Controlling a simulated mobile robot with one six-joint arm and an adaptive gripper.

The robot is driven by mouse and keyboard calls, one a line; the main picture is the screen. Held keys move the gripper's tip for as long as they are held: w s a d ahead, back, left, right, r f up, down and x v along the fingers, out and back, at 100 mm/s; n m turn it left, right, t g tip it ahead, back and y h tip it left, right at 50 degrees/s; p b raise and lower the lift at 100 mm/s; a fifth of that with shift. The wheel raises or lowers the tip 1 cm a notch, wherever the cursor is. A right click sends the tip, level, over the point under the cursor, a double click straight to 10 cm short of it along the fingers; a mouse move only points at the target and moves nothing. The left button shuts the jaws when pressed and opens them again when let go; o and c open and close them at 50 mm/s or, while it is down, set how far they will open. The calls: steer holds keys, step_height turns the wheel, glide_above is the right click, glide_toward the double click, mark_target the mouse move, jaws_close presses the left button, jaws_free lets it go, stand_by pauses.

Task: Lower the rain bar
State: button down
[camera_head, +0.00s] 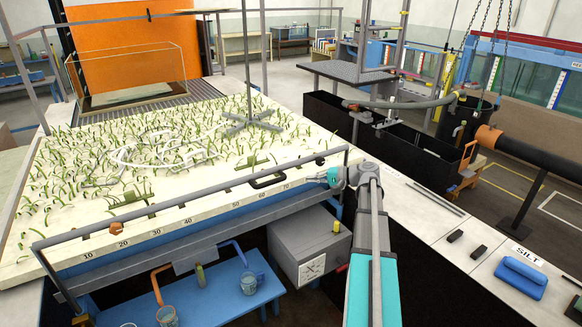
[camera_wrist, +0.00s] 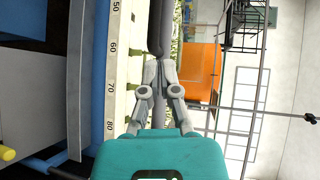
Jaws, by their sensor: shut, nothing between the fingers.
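A long thin grey bar (camera_head: 190,197), which I take for the rain bar, runs along the near edge of the planted bed, above a numbered scale. A dark handle (camera_head: 267,182) sits on it right of its middle. My gripper (camera_head: 316,178) is near the bar's right part, just right of the handle. In the wrist view my gripper (camera_wrist: 157,64) is shut and empty, its fingertips pointing at a dark grey bar-like part (camera_wrist: 160,30). I cannot tell whether they touch it. The fingers hide part of what lies behind them.
The planted bed (camera_head: 60,180) fills the left, with a grey cross-shaped stand (camera_head: 250,122) on it. A grey box (camera_head: 310,240) and a blue bench (camera_head: 215,300) stand below its front edge. A white counter (camera_head: 440,225) lies right, holding a blue block (camera_head: 521,277).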

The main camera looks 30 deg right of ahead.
steer(key=w+a+r+n+g+h+p, duration=0.1)
steer(key=w+r+n+h+p, duration=0.3)
steer(key=p, duration=1.4)
step_height(320, 180, up, 6)
steer(key=a+n+h, duration=0.1)
steer(key=n+h, duration=0.3)
steer(key=shift+n+g+h, duration=0.4)
steer(key=shift+w, duration=0.2)
steer(key=b, duration=0.7)
glide_above(282, 171)
steer(key=s+d, duration=0.1)
steer(key=s, duration=0.1)
step_height(282, 171, down, 7)
steer(key=shift+s+a+f+b, duration=0.1)
steer(key=shift+a+f+b, duration=0.05)
steer(key=shift+f+b, duration=0.85)
steer(key=shift+s+a+f+b, duration=0.1)
steer(key=shift+a+f+b, duration=0.05)
steer(key=shift+f+b, duration=0.8)
steer(key=shift+w+r, duration=0.1)
